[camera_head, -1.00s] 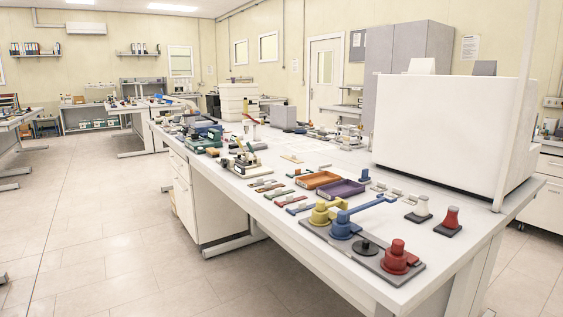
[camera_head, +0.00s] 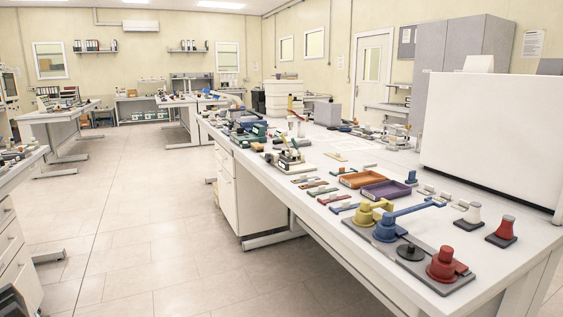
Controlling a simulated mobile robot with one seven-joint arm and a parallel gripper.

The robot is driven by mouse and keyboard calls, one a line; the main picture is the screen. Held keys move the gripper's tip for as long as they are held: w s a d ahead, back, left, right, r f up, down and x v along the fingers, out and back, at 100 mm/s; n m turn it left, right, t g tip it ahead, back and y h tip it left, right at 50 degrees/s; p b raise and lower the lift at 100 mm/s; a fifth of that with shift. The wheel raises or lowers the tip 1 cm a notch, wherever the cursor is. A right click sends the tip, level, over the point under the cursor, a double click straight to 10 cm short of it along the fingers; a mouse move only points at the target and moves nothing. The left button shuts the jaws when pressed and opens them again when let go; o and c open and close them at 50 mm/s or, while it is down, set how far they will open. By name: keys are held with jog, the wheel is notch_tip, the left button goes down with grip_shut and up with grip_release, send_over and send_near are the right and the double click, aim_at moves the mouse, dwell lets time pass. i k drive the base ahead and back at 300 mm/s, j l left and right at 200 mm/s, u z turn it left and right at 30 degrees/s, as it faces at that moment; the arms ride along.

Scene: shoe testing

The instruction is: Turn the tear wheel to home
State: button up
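No part that I can clearly make out as the tear wheel shows; the test devices on the long white bench (camera_head: 330,223) are too small to tell apart. A small device with a cream base and upright levers (camera_head: 290,160) stands on the bench near its left edge. Green-based devices (camera_head: 248,136) stand farther back. Nearest me, a grey plate (camera_head: 424,274) bears a yellow part (camera_head: 368,214), a blue part with a long arm (camera_head: 388,230), a black disc (camera_head: 410,252) and a red knob (camera_head: 444,265). My gripper is not in view.
Orange (camera_head: 362,179) and purple (camera_head: 388,190) trays lie mid-bench. A big white box (camera_head: 490,135) stands at the bench's right. Other benches (camera_head: 58,117) stand at the left and back. The tiled floor (camera_head: 150,220) left of the long bench is clear.

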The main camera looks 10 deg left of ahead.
aim_at(269, 157)
jog(key=i+j+u, duration=0.3)
jog(key=i+u, duration=0.15)
jog(key=i, duration=1)
jog(key=i+l+u, duration=0.2)
jog(key=i+u, duration=0.25)
jog(key=i, duration=0.95)
